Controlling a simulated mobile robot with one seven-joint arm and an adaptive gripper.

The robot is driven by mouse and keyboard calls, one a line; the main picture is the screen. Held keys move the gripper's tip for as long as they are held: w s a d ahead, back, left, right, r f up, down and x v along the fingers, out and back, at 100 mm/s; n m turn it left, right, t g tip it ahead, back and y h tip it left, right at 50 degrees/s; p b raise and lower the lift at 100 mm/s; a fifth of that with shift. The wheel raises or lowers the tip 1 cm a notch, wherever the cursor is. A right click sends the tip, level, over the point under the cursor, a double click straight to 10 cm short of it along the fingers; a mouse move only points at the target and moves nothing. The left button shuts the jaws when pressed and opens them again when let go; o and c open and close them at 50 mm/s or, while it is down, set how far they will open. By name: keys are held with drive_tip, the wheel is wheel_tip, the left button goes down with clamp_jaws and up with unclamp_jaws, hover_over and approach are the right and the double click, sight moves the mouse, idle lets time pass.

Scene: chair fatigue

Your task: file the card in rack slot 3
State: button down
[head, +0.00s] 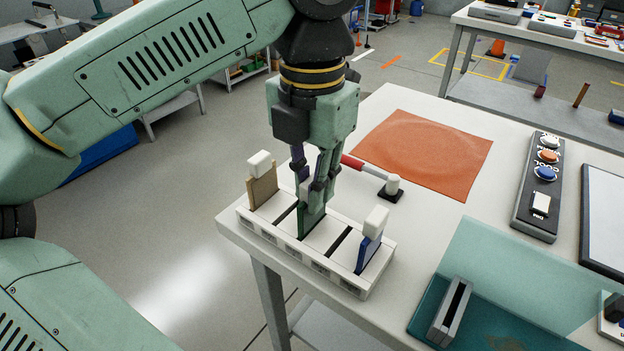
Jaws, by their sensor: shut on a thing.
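The white rack (318,272) sits at the near left corner of the white table. My gripper (315,188) points down over the rack's middle and is shut on the green card (311,224). The card stands upright, its lower edge at the middle slot, third from the left; I cannot tell how deep it sits. A tan card (262,192) with a white top stands in the leftmost slot. A blue card (368,252) with a white top stands in the rightmost slot. The two dark slots beside the green card are empty. The rack's front labels are too small to read.
A red-handled tool (362,168) with a white block lies just behind the rack. An orange mat (428,150) lies farther back. A button panel (541,190), a grey slotted block (451,311) and a teal mat (500,325) are to the right.

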drive_tip(key=shift+f, duration=0.15)
drive_tip(key=c, duration=1.5)
unclamp_jaws()
wheel_tip(320, 180, up, 8)
drive_tip(key=shift+f, duration=0.15)
